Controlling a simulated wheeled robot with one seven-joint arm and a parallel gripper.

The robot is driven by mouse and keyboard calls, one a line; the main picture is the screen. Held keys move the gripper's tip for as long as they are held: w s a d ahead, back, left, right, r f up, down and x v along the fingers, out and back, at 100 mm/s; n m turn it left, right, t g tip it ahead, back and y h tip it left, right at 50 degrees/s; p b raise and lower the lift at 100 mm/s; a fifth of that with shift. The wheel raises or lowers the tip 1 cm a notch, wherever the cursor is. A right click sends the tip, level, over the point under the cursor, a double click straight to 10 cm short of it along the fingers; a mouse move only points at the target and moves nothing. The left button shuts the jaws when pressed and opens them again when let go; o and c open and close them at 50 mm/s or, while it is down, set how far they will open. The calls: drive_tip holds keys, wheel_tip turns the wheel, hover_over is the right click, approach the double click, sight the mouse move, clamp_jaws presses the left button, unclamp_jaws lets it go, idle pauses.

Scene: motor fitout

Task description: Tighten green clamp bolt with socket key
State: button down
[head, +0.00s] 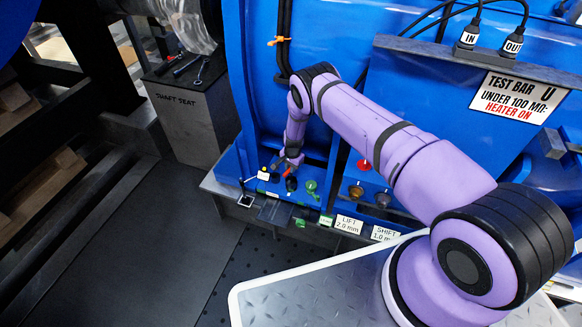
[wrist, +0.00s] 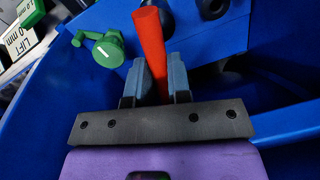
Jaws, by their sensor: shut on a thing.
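My gripper (head: 284,163) is low at the front of the blue housing in the head view. In the wrist view my gripper (wrist: 158,78) has its two grey-blue fingers closed around a red tapered handle (wrist: 149,32), which looks like the socket key's. The key's socket end is hidden. A green round-headed bolt with a side lug (wrist: 108,49) sits on the blue face, left of the red handle and apart from it. A green fitting also shows in the head view (head: 311,186), just right of my gripper. I cannot tell whether the key is seated on anything.
Labels reading LIFT (head: 347,224) and SHIFT (head: 384,234) stand right of the green fitting. A red knob (head: 364,165) is on the housing behind my arm. A grey shaft seat box (head: 190,110) carries tools at left. The dark floor (head: 150,240) at left is clear.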

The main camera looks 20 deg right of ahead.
drive_tip(key=shift+f, duration=1.25)
idle(0.3)
drive_tip(key=shift+m, duration=1.4)
